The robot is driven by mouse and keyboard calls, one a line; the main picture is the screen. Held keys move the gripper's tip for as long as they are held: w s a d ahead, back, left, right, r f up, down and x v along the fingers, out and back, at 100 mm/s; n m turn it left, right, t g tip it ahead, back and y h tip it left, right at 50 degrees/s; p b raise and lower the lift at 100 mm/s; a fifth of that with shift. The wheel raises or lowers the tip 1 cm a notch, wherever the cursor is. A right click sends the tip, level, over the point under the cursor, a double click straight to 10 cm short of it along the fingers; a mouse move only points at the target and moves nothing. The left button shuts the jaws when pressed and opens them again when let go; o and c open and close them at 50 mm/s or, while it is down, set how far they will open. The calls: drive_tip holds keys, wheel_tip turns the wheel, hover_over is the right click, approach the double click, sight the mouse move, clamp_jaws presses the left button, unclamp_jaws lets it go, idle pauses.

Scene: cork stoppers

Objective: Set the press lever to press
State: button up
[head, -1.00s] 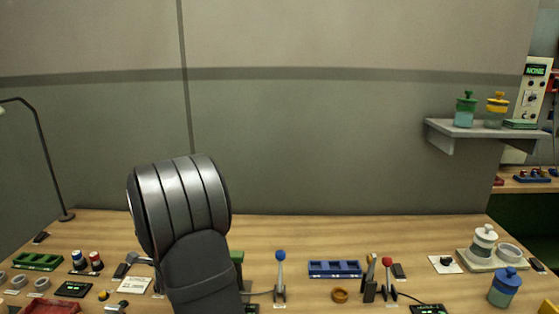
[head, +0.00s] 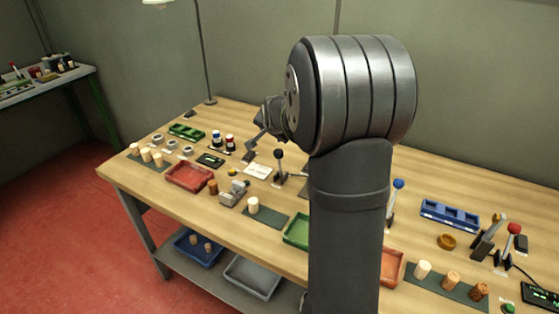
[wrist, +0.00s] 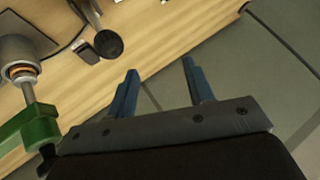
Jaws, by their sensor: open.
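Three upright levers show in the head view: a black-knobbed one (head: 279,160), a blue-knobbed one (head: 396,192) and a red-knobbed one (head: 513,235). I cannot tell which is the press lever. In the wrist view a green frame with a metal shaft (wrist: 28,128), possibly the press, stands at the left edge, cut off. A round black piece (wrist: 108,43), perhaps a lever knob, lies beyond the left finger. My gripper (wrist: 160,68) is open and empty, above the bench. In the head view it is partly hidden behind my arm, left of the black-knobbed lever.
The wooden bench (head: 150,172) carries a red tray (head: 189,177), a grey clamp (head: 233,194), a green tray (head: 298,231), cork stoppers (head: 452,281) and a blue rack (head: 450,214). A lamp (head: 203,60) stands at the back. My arm hides the bench's middle.

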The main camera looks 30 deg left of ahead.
sight(279, 160)
drive_tip(key=s+d+r+n+g+h, duration=0.3)
drive_tip(key=s+d+r+n+h, duration=0.15)
drive_tip(key=n, duration=0.25)
drive_tip(key=shift+y, duration=0.35)
drive_tip(key=x, duration=1.6)
drive_tip(key=shift+w+a+f, duration=0.1)
drive_tip(key=shift+w+f, duration=0.05)
drive_tip(key=shift+f, duration=0.2)
clamp_jaws()
